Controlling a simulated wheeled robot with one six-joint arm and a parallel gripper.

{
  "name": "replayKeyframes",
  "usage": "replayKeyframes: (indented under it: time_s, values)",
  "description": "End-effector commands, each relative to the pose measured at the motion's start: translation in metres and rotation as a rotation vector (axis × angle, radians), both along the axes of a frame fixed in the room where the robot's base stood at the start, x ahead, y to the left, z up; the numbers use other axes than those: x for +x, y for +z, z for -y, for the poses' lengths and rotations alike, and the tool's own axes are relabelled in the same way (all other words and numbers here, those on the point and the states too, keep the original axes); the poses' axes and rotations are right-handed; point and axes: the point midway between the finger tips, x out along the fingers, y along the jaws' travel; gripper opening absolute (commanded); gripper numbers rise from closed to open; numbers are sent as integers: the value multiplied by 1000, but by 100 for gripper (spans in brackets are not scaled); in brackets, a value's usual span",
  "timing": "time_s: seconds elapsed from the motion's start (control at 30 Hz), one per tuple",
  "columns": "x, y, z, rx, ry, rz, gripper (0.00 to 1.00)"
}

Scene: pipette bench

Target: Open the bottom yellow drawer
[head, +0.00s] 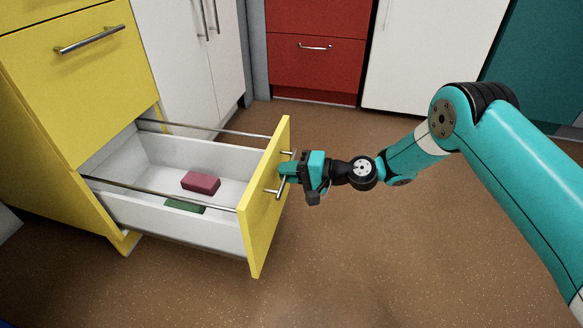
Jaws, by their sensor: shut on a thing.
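The bottom yellow drawer (259,218) is pulled well out of its yellow cabinet (80,95) at the left. Its white inside shows, with metal rails along both sides. My gripper (287,174) is at the outer face of the drawer front, shut on the metal drawer handle (281,188). My fingers hide the middle of the handle. A dark red block (201,182) and a green flat piece (185,206) lie on the drawer floor.
A closed yellow drawer with a bar handle (90,40) is above the open one. White doors (180,80), a red cabinet (315,65) and another white cabinet (430,60) stand at the back. The brown floor (400,260) is clear in front and to the right.

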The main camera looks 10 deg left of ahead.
Motion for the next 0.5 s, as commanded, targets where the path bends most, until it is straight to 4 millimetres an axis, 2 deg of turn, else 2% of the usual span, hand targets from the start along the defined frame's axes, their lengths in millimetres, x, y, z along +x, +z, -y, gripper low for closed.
replayKeyframes:
  time_s: [0.03,0.47,0.5]
  values:
    - [-5,-1,-3,-1,16,-7,0]
    - [-6,-1,-8,-2,27,-6,0]
    - [-6,-1,-8,-2,26,-6,17]
